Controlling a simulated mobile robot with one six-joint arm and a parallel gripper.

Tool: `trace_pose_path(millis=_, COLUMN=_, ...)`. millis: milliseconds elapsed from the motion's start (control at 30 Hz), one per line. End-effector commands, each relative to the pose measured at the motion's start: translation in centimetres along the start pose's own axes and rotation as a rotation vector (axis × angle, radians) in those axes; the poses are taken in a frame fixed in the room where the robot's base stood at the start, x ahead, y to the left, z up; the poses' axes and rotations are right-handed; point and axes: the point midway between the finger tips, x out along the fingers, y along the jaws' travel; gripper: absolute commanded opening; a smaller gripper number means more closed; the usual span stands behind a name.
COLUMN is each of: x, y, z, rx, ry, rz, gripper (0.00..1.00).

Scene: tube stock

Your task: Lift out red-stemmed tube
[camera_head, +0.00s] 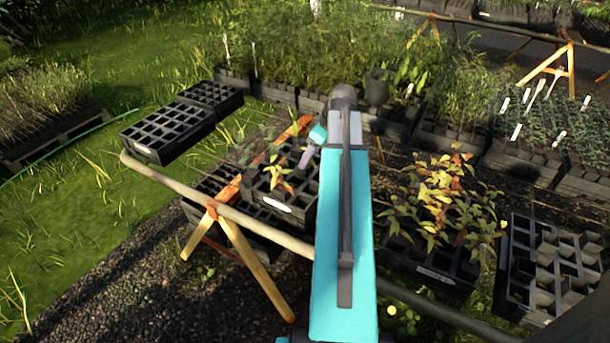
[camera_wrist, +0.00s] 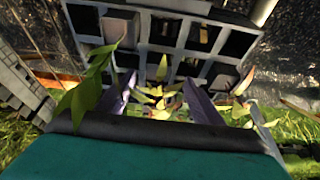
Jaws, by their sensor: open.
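A black cell tray (camera_head: 296,213) with a white label stands on the bench left of my arm. A small yellow-orange seedling (camera_head: 278,176) rises from it, and a greener seedling (camera_head: 247,150) stands behind it to the left. My gripper (camera_head: 305,158) is over this tray, just right of the yellow-orange seedling. In the wrist view the purple jaws (camera_wrist: 161,90) are apart, with a yellow-green plant (camera_wrist: 158,98) showing between them. A green-leaved plant (camera_wrist: 97,82) is left of the jaws. I cannot make out a red stem; tubes and lower stems are hidden.
An empty black tray (camera_head: 165,133) sits back left. A tray (camera_head: 425,262) of yellow and orange-leaved plants is right of my arm, with a grey-celled tray (camera_head: 553,265) beyond. Dense potted plants line the back. A wooden rail (camera_head: 205,197) runs along the bench's front.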

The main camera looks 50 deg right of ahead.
Motion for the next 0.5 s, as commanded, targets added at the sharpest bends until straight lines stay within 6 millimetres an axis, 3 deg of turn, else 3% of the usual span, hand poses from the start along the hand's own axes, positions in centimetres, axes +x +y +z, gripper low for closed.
trace_pose_path(millis=267, x=0.1, y=0.0, z=0.0, rx=0.0, ry=0.0, rz=0.0, gripper=0.61)
trace_pose_path(millis=500, x=1.2, y=0.2, z=0.0, rx=0.001, ry=0.0, rz=-0.001, gripper=0.61)
